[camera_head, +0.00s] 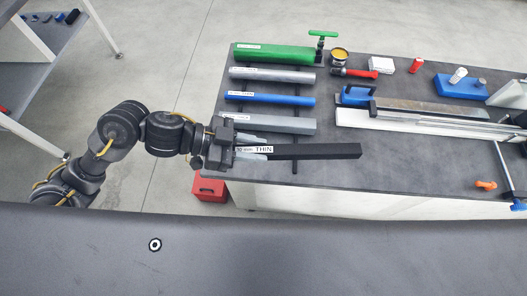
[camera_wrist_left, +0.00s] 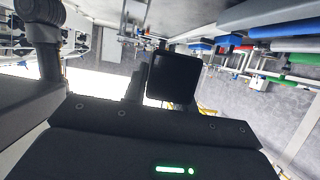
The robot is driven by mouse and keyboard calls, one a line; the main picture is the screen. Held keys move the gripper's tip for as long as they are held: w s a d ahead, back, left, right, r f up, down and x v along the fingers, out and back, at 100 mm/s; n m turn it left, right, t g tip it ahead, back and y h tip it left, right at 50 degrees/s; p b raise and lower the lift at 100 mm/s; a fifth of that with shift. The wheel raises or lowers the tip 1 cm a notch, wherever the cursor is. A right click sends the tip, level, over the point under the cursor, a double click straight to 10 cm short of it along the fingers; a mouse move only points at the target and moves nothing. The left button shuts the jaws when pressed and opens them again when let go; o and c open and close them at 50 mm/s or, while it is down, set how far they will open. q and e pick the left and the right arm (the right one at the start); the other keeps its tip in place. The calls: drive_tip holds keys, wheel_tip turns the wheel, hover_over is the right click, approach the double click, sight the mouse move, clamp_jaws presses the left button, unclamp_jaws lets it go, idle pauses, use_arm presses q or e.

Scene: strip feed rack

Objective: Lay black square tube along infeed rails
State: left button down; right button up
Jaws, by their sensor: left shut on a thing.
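The black square tube (camera_head: 320,151) points to the right over the near left part of the dark table, with a white "THIN" label near its left end. My left gripper (camera_head: 250,149) is shut on that left end. I cannot tell whether the tube touches the rack bars (camera_head: 295,166) beneath it. In the left wrist view a dark square end (camera_wrist_left: 174,78), apparently the tube's, stands ahead of the gripper body. The infeed rails (camera_head: 430,121), long and pale, lie on the table to the right, apart from the tube. My right gripper is not in view.
A grey bar (camera_head: 270,124), a blue bar (camera_head: 270,98), another grey bar and a green bar (camera_head: 275,54) lie on the rack beyond the tube. A blue clamp (camera_head: 356,95) stands at the rails' left end. An orange item (camera_head: 486,185) lies front right. The front middle is clear.

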use_arm(q)
drive_tip(key=s+d+g, duration=0.1)
drive_tip(key=s+d+m, duration=0.1)
drive_tip(key=s, duration=0.1)
drive_tip(key=shift+d+f+g, duration=0.15)
drive_tip(key=shift+f+g, duration=0.05)
drive_tip(key=shift+g, duration=0.2)
